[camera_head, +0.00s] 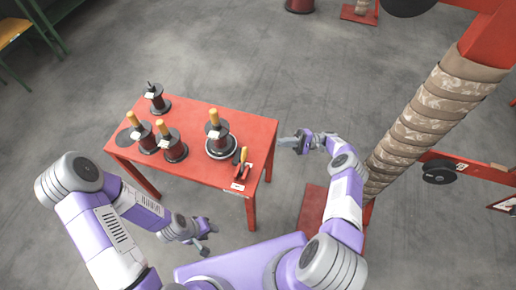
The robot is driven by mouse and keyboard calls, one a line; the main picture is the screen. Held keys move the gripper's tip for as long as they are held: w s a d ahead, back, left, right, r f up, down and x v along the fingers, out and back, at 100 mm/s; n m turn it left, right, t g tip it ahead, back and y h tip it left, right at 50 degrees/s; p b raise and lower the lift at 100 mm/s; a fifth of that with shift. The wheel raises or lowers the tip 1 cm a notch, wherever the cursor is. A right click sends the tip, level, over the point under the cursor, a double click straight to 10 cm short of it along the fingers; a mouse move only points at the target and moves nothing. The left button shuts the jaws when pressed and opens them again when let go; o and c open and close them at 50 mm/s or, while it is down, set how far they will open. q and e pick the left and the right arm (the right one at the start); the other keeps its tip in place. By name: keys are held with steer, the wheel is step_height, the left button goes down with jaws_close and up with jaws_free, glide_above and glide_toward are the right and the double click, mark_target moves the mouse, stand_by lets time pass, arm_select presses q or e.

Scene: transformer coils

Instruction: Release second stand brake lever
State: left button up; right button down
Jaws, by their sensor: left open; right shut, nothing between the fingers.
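I cannot make out a brake lever for certain. At the right, a red stand frame (484,171) carries a black round part (440,172); any lever there is too small to tell. My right gripper (284,142) is shut and empty, just beyond the right edge of the red table, left of the tan wrapped column and apart from it. My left gripper (210,239) is open and empty, low in front of the table's near edge. It touches nothing that I can see.
The red table (250,129) holds several black spools (175,150), some with yellow handles, and pliers (242,171) near its right corner. The tan wrapped column (425,118) rises at the right above a red base (312,208). The grey floor behind is largely clear.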

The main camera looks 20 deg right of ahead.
mark_target(243, 161)
arm_select(q)
steer(key=shift+r, duration=0.1)
arm_select(e)
steer(key=p+x, duration=0.3)
steer(key=x, duration=0.7)
steer(key=shift+a+r+p, duration=0.2)
steer(key=shift+r+p, duration=0.05)
steer(key=shift+p, duration=0.15)
steer(key=shift+s+a+r+p, duration=0.35)
steer(key=shift+s+a+r, duration=0.05)
steer(key=shift+s, duration=0.2)
arm_select(q)
steer(key=shift+r, duration=2.4)
arm_select(e)
steer(key=shift+s+a+r, duration=0.35)
steer(key=shift+s+a, duration=0.25)
steer(key=shift+a, duration=0.05)
arm_select(q)
steer(key=shift+d, duration=0.1)
arm_select(e)
steer(key=shift+a, duration=0.1)
